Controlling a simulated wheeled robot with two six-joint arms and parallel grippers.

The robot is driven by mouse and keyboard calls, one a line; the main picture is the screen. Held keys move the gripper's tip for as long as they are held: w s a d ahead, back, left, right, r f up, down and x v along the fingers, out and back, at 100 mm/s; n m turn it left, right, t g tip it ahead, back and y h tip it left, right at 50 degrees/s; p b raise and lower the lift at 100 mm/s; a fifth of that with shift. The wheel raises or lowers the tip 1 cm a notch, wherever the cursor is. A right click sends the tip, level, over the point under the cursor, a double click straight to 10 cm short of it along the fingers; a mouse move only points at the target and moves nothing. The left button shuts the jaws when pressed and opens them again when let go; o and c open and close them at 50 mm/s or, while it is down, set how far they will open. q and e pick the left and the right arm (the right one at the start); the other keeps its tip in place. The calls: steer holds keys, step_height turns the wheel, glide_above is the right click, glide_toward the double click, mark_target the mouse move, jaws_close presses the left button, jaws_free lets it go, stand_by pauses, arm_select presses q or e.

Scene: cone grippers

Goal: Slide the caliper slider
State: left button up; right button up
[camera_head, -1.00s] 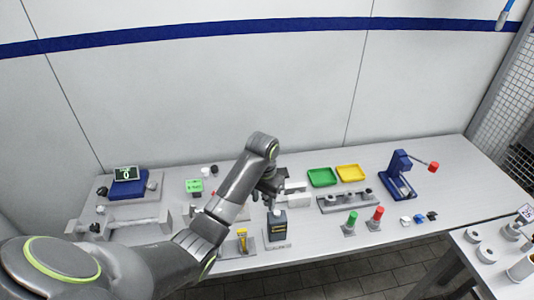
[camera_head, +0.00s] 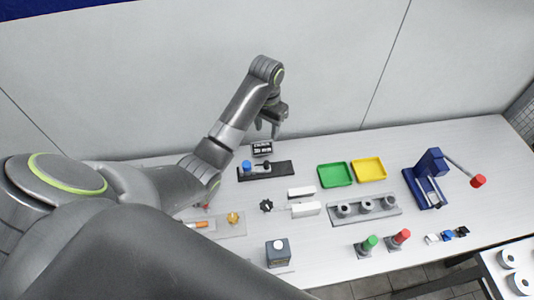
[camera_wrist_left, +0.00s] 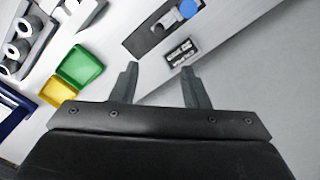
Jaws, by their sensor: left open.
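A dark base plate (camera_head: 266,171) lies near the back of the table, with a blue knob (camera_head: 246,166) and a black knob on it. A small black display with white marks (camera_head: 262,149) lies just behind it. I cannot tell for sure that this is the caliper. In the left wrist view the plate (camera_wrist_left: 155,28), blue knob (camera_wrist_left: 188,9) and display (camera_wrist_left: 180,53) lie beyond the fingers. My left gripper (camera_head: 268,132) is open and empty, pointing down above and behind the display; its fingers (camera_wrist_left: 159,72) are apart in the wrist view. My right gripper is out of view.
A green tray (camera_head: 335,175) and a yellow tray (camera_head: 369,169) lie right of the plate. White blocks (camera_head: 305,209) and a rack with grey rings (camera_head: 365,207) lie nearer. A blue press (camera_head: 430,178) stands at right. My arm hides the table's left part.

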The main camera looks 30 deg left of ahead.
arm_select(q)
step_height(320, 180, down, 3)
steer(key=b, duration=0.3)
glide_above(267, 163)
step_height(267, 163, down, 7)
steer(key=shift+r+p, duration=0.15)
steer(key=shift+p, duration=0.3)
step_height(267, 163, down, 7)
steer(key=shift+f, duration=0.1)
steer(key=shift+s, duration=0.1)
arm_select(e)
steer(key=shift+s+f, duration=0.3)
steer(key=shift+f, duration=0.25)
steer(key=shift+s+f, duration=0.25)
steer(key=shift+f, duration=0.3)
arm_select(q)
jaws_close()
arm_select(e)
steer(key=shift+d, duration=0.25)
